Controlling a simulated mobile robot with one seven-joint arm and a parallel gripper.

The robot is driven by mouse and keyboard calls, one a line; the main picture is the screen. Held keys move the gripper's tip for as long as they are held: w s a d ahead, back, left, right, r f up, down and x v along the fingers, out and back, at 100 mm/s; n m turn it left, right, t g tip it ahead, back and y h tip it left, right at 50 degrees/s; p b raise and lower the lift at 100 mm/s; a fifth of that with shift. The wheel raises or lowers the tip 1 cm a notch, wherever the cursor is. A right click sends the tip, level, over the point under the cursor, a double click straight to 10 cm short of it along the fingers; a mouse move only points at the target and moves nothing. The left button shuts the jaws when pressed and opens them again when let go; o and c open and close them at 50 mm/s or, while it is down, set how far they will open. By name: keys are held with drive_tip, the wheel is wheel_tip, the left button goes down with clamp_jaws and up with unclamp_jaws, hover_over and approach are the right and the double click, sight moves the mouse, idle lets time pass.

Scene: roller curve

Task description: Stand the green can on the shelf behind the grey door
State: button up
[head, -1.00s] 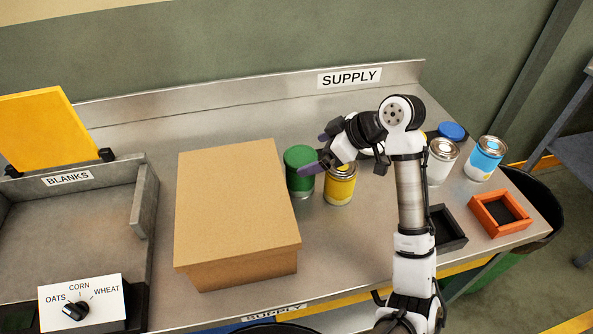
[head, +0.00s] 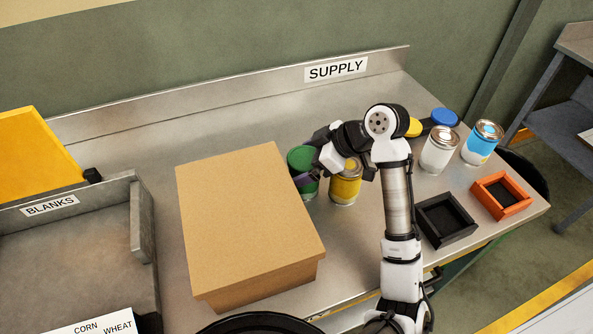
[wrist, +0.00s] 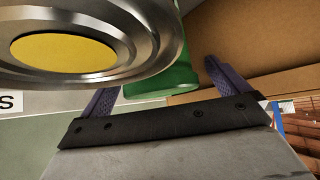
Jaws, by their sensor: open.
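The green can (head: 301,157) stands on the metal supply bench, right beside the cardboard box. In the wrist view its green side (wrist: 172,82) shows between my two purple fingers, partly hidden by the yellow can's rim. My gripper (head: 311,168) is open at the green can, with one finger at its near side in the head view; the other finger is hidden there. I cannot tell whether the fingers touch the can. My gripper also shows in the wrist view (wrist: 162,88). No grey door can be made out in these frames.
A yellow can (head: 345,185) stands close beside the green can, under my wrist. The cardboard box (head: 245,220) blocks the left side. White (head: 438,152) and blue (head: 482,143) cans, a black tray (head: 425,228) and an orange tray (head: 479,191) lie right. A grey shelved unit (head: 565,90) stands far right.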

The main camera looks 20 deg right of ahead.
drive_tip(key=shift+s, duration=0.1)
drive_tip(key=c, duration=1.2)
drive_tip(key=shift+d+r, duration=0.1)
drive_tip(key=shift+r, duration=0.25)
drive_tip(key=shift+c, duration=0.2)
